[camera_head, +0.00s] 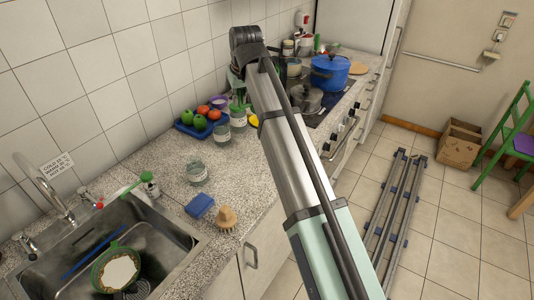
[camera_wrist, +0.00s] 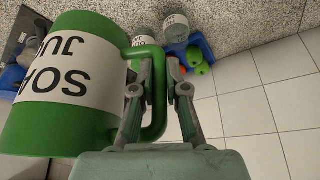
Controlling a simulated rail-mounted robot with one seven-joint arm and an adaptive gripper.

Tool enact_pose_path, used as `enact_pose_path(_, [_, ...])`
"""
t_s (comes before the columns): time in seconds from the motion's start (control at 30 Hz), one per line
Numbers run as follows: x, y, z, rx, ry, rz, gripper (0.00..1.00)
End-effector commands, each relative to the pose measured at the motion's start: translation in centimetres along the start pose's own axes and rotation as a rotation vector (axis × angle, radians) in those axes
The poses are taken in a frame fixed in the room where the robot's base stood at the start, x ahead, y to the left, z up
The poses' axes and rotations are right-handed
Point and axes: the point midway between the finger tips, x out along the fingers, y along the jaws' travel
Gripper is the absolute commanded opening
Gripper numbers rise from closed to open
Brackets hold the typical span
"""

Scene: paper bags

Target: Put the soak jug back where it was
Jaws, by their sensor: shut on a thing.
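The soak jug (camera_wrist: 80,75) is a large green jug with a white label, filling the left of the wrist view. My gripper (camera_wrist: 161,75) is shut on its handle, one finger inside the loop and one outside. In the head view, a green thing with a white label (camera_head: 238,113) beside my arm, behind the jars, appears to be this jug, partly hidden. I cannot tell whether the jug's base touches the counter.
A blue tray (camera_head: 190,126) of fruit and vegetables stands left of the jug, with labelled jars (camera_head: 221,132) (camera_head: 197,174) nearby. A steel pot (camera_head: 306,98) and a blue pot (camera_head: 330,70) stand right. The sink (camera_head: 150,245) is front left. A sponge (camera_head: 200,206) and brush (camera_head: 227,217) lie beside it.

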Motion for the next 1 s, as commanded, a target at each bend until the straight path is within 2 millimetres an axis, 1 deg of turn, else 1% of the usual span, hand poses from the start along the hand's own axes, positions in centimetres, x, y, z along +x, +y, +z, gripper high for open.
enact_pose_path(0.07, [0.5, -0.1, 0.3, -0.014, 0.002, -0.007, 0.0])
enact_pose_path(0.17, [1.9, -0.1, 1.1, -0.018, 0.002, -0.009, 0.0])
enact_pose_path(0.5, [9.2, -0.2, 4.2, -0.016, 0.0, -0.008, 0.0])
enact_pose_path(0.7, [12.8, -0.2, 5.6, -0.015, 0.001, -0.008, 0.0])
enact_pose_path(0.8, [13.9, -0.2, 6.0, -0.015, 0.002, -0.008, 0.0])
enact_pose_path(1.0, [14.9, -0.2, 6.3, -0.015, 0.003, -0.008, 0.0])
